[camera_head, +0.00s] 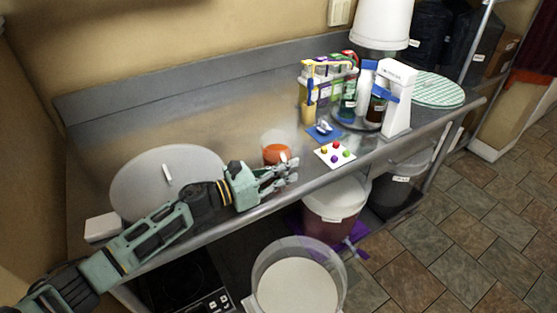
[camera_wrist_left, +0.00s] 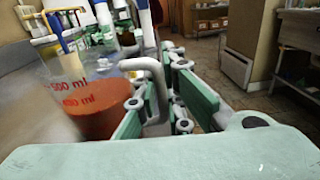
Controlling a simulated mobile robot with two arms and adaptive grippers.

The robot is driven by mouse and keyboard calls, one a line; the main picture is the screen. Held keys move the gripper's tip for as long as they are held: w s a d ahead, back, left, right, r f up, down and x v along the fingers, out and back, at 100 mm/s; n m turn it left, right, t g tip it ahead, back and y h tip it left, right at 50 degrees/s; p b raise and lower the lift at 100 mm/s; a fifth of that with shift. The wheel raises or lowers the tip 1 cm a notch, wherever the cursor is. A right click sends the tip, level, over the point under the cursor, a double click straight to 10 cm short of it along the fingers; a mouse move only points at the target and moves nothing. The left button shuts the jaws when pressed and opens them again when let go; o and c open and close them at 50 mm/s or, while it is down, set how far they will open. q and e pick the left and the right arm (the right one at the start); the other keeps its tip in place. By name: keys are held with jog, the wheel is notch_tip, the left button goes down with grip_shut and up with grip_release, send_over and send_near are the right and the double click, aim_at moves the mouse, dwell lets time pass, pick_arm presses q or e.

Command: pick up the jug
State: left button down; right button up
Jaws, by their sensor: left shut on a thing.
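The jug (camera_head: 277,152) is a clear measuring jug with an orange-red lower part, at the front middle of the steel counter. In the left wrist view the jug (camera_wrist_left: 85,105) shows red volume marks, and its pale handle (camera_wrist_left: 148,66) runs down between my fingers. My left gripper (camera_head: 288,172) reaches in from the left and is shut on the jug's handle; it fills the left wrist view's middle (camera_wrist_left: 155,108). The jug looks upright. Its base is partly hidden, so I cannot tell whether it touches the counter. My right gripper is not in view.
A large round lid (camera_head: 140,185) leans left of the jug. A white card with coloured balls (camera_head: 335,155) and a white stand device (camera_head: 397,100) are to the right. Buckets (camera_head: 335,205) stand below the counter (camera_head: 200,120). A clear open bucket (camera_head: 298,285) is in front.

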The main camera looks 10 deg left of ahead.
aim_at(286, 160)
pick_arm(q)
jog(key=shift+r, duration=0.2)
jog(key=shift+r, duration=1.35)
jog(key=s+d+r+p, duration=0.3)
jog(key=d+r, duration=0.5)
jog(key=d, duration=0.3)
jog(key=shift+s, duration=0.45)
dwell(0.3)
